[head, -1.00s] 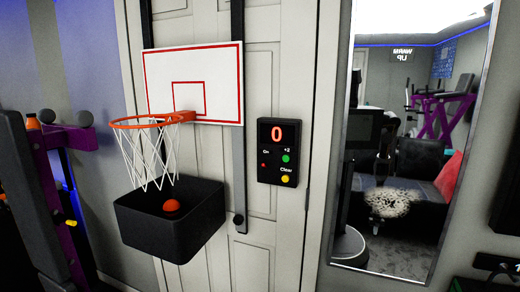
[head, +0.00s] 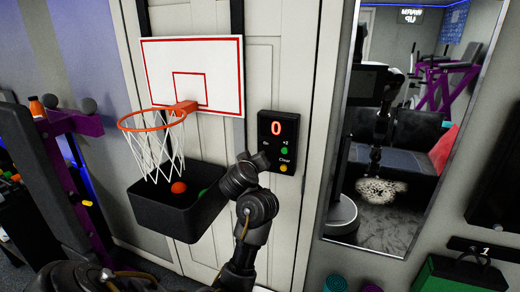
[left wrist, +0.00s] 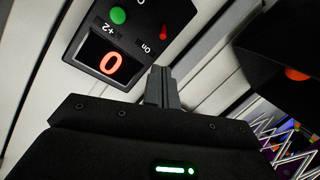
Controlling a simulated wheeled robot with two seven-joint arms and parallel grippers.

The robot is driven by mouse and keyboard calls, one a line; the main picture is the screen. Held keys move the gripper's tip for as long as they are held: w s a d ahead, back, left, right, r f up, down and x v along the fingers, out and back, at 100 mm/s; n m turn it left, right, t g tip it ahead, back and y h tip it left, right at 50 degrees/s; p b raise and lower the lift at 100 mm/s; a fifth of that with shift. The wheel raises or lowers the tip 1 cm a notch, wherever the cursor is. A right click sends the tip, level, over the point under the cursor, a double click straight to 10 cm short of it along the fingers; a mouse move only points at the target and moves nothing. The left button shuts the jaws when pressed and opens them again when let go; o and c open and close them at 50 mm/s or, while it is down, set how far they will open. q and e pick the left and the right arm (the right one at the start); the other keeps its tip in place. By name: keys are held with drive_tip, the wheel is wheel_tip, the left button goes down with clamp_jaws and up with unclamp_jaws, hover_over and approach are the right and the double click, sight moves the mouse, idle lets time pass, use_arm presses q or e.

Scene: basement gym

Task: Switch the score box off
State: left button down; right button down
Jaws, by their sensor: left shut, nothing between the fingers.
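The score box (head: 278,142) is a black panel on the white door, right of the hoop, with a lit red 0. It has green +2 and yellow Clear buttons, and an On label at left. In the head view my left arm covers the red button's place. The box shows turned around in the left wrist view (left wrist: 95,40), with its red On button (left wrist: 163,32) and green button (left wrist: 118,15) visible. My left gripper (left wrist: 163,75) is shut and empty, its fingertips pointing toward the box near the red button; I cannot tell whether they touch. My right gripper is out of view.
The hoop's backboard (head: 192,75) and a black ball bin (head: 165,215) with an orange and a green ball are left of the box. A tall mirror (head: 385,130) stands to the right. A purple and black rack (head: 75,180) is at far left.

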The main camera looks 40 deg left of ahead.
use_arm(q)
drive_tip(key=shift+f, duration=0.1)
drive_tip(key=b+x, duration=0.3)
drive_tip(key=x, duration=0.7)
drive_tip(key=shift+f, duration=0.1)
